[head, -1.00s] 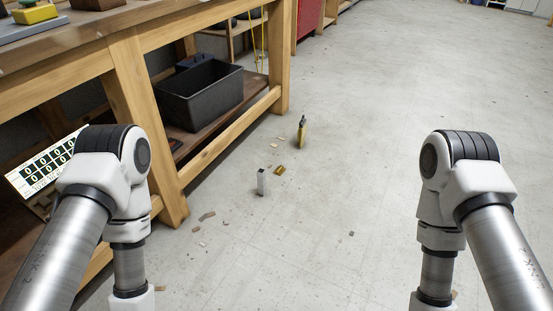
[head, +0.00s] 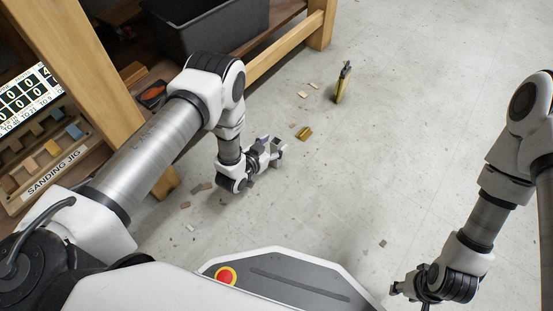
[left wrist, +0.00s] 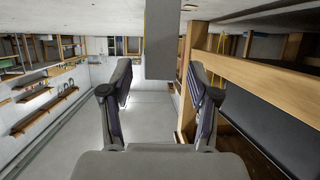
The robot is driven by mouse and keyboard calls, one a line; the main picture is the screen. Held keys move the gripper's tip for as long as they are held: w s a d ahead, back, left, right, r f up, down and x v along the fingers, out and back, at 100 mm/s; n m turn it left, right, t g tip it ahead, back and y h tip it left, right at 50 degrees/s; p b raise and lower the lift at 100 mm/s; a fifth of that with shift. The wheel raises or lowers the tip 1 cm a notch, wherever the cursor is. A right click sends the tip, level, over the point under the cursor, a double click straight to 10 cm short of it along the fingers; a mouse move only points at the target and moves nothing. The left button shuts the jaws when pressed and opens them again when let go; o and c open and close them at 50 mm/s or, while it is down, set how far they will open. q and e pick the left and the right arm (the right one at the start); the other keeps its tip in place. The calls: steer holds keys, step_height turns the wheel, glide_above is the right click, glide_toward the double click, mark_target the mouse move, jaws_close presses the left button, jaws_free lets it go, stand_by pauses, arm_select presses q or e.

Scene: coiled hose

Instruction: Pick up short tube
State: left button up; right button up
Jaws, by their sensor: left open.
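The short tube (left wrist: 172,40) shows in the left wrist view as a plain grey upright block at the top centre. That view is upside down, with the floor at the top. The tube stands between the lines of the two open fingers of my left gripper (left wrist: 160,85), with no finger seen touching it. In the head view my left gripper (head: 275,150) is low over the floor by the bench leg and mostly hides the tube. My right gripper (head: 408,291) is at the bottom right, far from the tube; its finger opening is unclear.
A small yellow block (head: 303,133) lies just beyond my left gripper. A yellow and black tool (head: 343,82) stands farther back. A wooden bench (head: 85,65) with a black bin (head: 215,28) is on the left. Small scraps dot the floor; the right side is open.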

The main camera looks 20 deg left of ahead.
arm_select(q)
steer(key=shift+x, duration=1.2)
jaws_close()
arm_select(e)
steer(key=shift+f, duration=0.8)
arm_select(q)
steer(key=shift+s+r, duration=0.1)
arm_select(e)
steer(key=shift+r, duration=0.1)
